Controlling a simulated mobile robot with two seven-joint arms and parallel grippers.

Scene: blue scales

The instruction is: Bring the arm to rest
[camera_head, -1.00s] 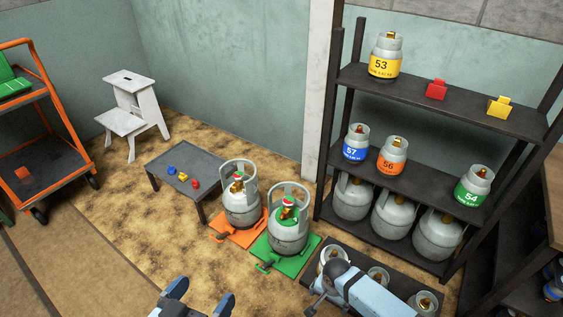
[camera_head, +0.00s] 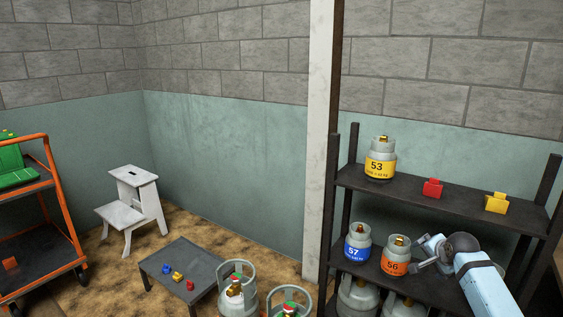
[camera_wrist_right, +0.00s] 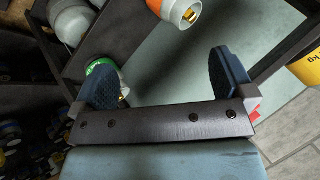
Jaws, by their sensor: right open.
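My right arm reaches in from the lower right in the head view, in front of the shelf rack (camera_head: 440,200). Its gripper (camera_head: 426,254) is near the orange-labelled cylinder 56 (camera_head: 396,257), partly hidden by its own wrist. In the right wrist view the two dark blue fingers (camera_wrist_right: 163,62) stand wide apart with nothing between them. The orange-labelled cylinder (camera_wrist_right: 180,10) is beyond the fingertips, and a green-labelled one (camera_wrist_right: 103,64) is partly behind the left finger. My left gripper is in neither current view.
Cylinder 53 (camera_head: 380,160), a red block (camera_head: 432,188) and a yellow block (camera_head: 497,203) stand on the upper shelf. Cylinder 57 (camera_head: 358,243) is on the middle shelf. A low table (camera_head: 205,262), white step stool (camera_head: 137,210) and orange cart (camera_head: 66,215) stand left.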

